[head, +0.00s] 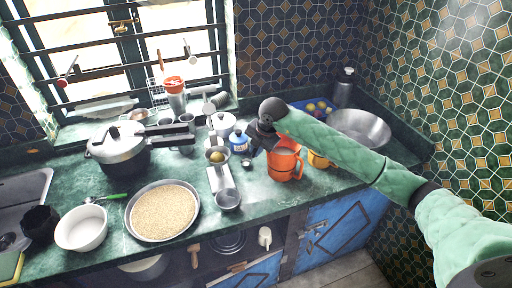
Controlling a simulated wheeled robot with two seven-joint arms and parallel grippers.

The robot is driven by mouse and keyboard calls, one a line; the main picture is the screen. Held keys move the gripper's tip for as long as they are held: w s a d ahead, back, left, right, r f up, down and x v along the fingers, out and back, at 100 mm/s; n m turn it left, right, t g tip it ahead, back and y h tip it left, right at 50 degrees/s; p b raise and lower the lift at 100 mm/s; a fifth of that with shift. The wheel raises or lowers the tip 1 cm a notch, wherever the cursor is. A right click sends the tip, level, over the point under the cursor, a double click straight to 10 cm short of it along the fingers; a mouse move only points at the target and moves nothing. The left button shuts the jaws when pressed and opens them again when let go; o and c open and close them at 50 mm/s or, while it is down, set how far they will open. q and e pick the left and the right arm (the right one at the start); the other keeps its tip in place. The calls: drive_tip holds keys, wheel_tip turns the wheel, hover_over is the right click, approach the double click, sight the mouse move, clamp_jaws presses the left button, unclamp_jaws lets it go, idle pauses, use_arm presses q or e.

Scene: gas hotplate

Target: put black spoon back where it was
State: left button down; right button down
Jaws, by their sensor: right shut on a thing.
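My right gripper (254,150) reaches in from the right and points down over the counter, beside the orange mug and the blue jar. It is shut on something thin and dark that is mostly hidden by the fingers. A small dark round piece (247,162) shows just below the fingertips; it may be the bowl of the black spoon, but it is too small to be sure. I cannot tell whether it touches the counter. My left gripper is not in view.
An orange mug (285,163) stands close right of the gripper, a blue jar (239,141) close left. Metal cups and a scale (213,180) stand left. A pan of grain (163,211), white bowl (81,229) and pressure cooker (118,146) lie farther left. A metal bowl (359,128) sits right.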

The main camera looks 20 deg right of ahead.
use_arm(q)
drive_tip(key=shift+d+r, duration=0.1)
use_arm(e)
drive_tip(key=shift+f, duration=0.15)
drive_tip(key=c, duration=1.7)
unclamp_jaws()
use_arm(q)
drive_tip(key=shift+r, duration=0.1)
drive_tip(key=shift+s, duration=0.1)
use_arm(e)
drive_tip(key=shift+r, duration=0.2)
